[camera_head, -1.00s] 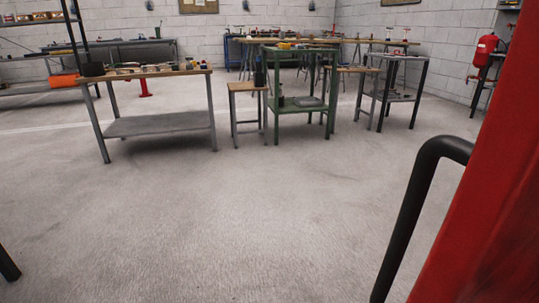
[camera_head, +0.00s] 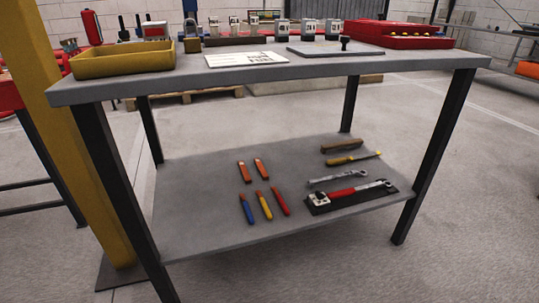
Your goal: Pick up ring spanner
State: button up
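A silver spanner (camera_head: 338,178) lies flat on the right part of the lower shelf (camera_head: 205,215) of a grey workbench. It looks like the ring spanner, though its ends are too small to tell for sure. Just in front of it, a red-handled wrench (camera_head: 348,192) lies on a dark mat. Behind it lie a brown-handled tool (camera_head: 342,146) and a yellow-handled tool (camera_head: 354,158). My gripper is not in view.
The bench top (camera_head: 300,66) overhangs the shelf, with dark legs at the corners. Several screwdrivers and other handles (camera_head: 264,205) lie mid-shelf. A yellow tray (camera_head: 124,58) and red box (camera_head: 392,34) stand on top. A yellow post (camera_head: 75,130) stands at left. Floor at right is clear.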

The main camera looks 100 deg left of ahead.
aim_at(311, 183)
jog(key=u, duration=5.85)
jog(key=k+l+u, duration=0.2)
jog(key=u, duration=0.2)
jog(key=k+l+u, duration=0.1)
jog(key=k+u, duration=0.25)
jog(key=k+z, duration=0.4)
jog(key=k, duration=0.3)
jog(key=k+u, duration=0.3)
jog(key=k, duration=0.85)
jog(key=k+z, duration=0.15)
jog(key=z, duration=1.7)
